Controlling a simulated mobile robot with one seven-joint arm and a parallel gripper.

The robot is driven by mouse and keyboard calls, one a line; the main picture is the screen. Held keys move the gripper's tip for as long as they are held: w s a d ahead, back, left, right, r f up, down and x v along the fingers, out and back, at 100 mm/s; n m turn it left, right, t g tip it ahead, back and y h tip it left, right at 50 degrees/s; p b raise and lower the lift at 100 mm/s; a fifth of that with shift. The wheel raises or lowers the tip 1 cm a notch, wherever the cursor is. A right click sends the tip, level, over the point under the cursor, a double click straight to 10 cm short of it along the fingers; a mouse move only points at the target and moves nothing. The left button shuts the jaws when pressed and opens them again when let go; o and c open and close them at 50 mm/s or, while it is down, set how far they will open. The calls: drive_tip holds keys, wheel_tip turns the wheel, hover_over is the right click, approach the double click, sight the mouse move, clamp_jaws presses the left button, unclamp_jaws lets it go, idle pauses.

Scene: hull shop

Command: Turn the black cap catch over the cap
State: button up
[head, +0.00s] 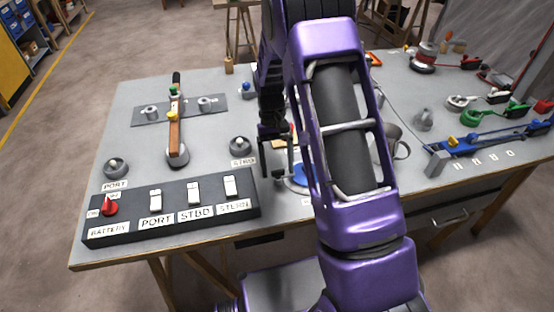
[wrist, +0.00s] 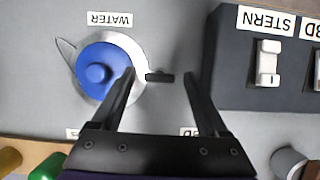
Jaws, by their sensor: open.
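The round blue cap (wrist: 96,72) sits in a pale metal ring under a WATER label in the wrist view. In the head view the cap (head: 300,176) is partly hidden by my arm. The small black cap catch (wrist: 160,77) lies beside the cap at the right edge of the ring, pointing away from it and not over it. My gripper (wrist: 160,74) is open, with one finger on each side of the catch; the left fingertip overlaps the cap's right edge in the picture. I cannot tell whether either finger touches anything. In the head view my gripper (head: 282,168) is pointing down beside the cap.
A black switch panel (head: 245,206) stands close by on the left, with a red battery knob (head: 109,207). A wooden lever (head: 175,135) stands behind it. A thin wire loops beside the cap.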

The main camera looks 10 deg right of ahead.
drive_tip(key=p+v, duration=0.1)
drive_tip(key=v, duration=1.6)
drive_tip(key=shift+r, duration=0.25)
drive_tip(key=shift+d, duration=0.1)
